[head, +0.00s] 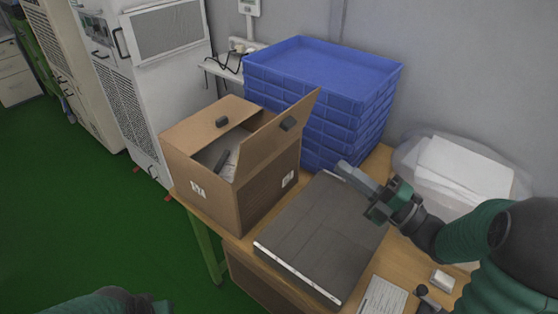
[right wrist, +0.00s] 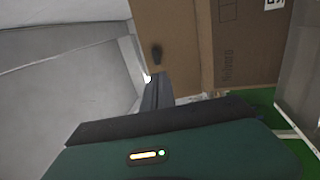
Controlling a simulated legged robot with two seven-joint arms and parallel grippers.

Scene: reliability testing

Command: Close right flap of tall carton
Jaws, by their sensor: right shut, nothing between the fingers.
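The tall brown carton (head: 262,195) stands on the wooden table, left of centre in the head view. Its right flap (head: 270,137) stands up, tilted outward to the right, with a small black block (head: 288,123) on it. The left flap (head: 205,120) looks folded inward, with another black block. Part of the opening shows. My right gripper (head: 350,172) is shut and empty, right of the carton and apart from the flap. In the right wrist view, its fingers (right wrist: 155,92) point towards brown cardboard (right wrist: 240,45) of the carton. My left gripper is outside the view.
A flat grey box (head: 325,232) lies right of the carton, below my right gripper. Stacked blue crates (head: 320,70) stand close behind the carton. A clear bin with white contents (head: 465,170) is at the right. A paper sheet (head: 382,298) lies near the front.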

